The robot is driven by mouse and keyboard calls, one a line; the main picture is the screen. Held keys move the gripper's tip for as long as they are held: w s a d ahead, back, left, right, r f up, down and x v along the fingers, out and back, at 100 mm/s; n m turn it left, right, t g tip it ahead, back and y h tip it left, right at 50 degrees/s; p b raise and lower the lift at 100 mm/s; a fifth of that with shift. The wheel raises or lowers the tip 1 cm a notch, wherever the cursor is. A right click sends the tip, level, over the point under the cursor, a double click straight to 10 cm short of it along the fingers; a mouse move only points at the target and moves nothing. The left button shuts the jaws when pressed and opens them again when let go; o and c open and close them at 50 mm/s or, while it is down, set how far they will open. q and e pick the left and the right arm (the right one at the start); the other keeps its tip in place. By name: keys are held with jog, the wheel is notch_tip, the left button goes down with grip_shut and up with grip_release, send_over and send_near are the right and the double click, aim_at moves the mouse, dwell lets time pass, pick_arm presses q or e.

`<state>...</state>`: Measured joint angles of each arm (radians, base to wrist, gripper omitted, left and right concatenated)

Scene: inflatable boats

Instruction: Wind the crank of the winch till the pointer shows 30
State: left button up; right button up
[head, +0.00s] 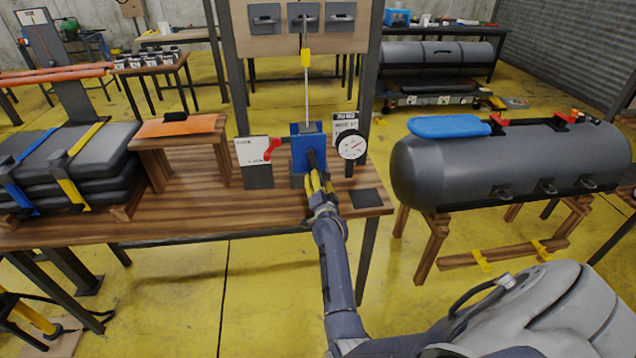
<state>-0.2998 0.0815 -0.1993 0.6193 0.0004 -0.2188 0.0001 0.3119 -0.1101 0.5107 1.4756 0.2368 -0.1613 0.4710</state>
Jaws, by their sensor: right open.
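The winch (300,152) is a blue block on the wooden bench, with a cord rising from it to a yellow hook (306,58). A dark bar, apparently the crank (311,160), stands at its front. A round white dial (351,146) with a red pointer is at its right; its numbers are too small to read. A red lever (272,150) sticks out at its left. My right gripper (318,184), with yellow fingers, is open just in front of the crank's lower end. Contact between them cannot be told, and the fingers partly hide that spot. My left gripper is not in view.
A white sign plate (253,152) on a dark stand is left of the winch, and a dark flat pad (366,198) lies at the right bench edge. A grey tube (510,165) on wooden trestles stands at the right. Stacked grey folded boats (90,160) lie at the left.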

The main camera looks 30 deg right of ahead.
jog(key=shift+v, duration=3.6)
jog(key=shift+a, duration=0.1)
jog(key=s+a+f+n+g+y, duration=0.1)
jog(key=s+a+f+n+g, duration=0.25)
jog(key=s+n, duration=0.6)
jog(key=s+a+f+n+g+y, duration=0.1)
jog(key=s+a+f+n+g, duration=0.25)
jog(key=s, duration=1.15)
jog(key=s+a+f+n+g+y, duration=0.15)
jog(key=s+a+n, duration=0.25)
jog(key=s+n, duration=0.65)
jog(key=s+a+f+m+g+y, duration=0.1)
jog(key=s+a+f+g, duration=0.15)
jog(key=f, duration=1.35)
jog(key=s+a+f+m+g+y, duration=0.15)
jog(key=a+f, duration=0.25)
jog(key=f, duration=1.1)
jog(key=s+f+m+g+y, duration=0.1)
jog(key=s+f+m+g, duration=0.1)
jog(key=s+f, duration=1.8)
jog(key=shift+s+d+y, duration=0.2)
jog(key=shift+s+y, duration=0.1)
jog(key=shift+s, duration=0.7)
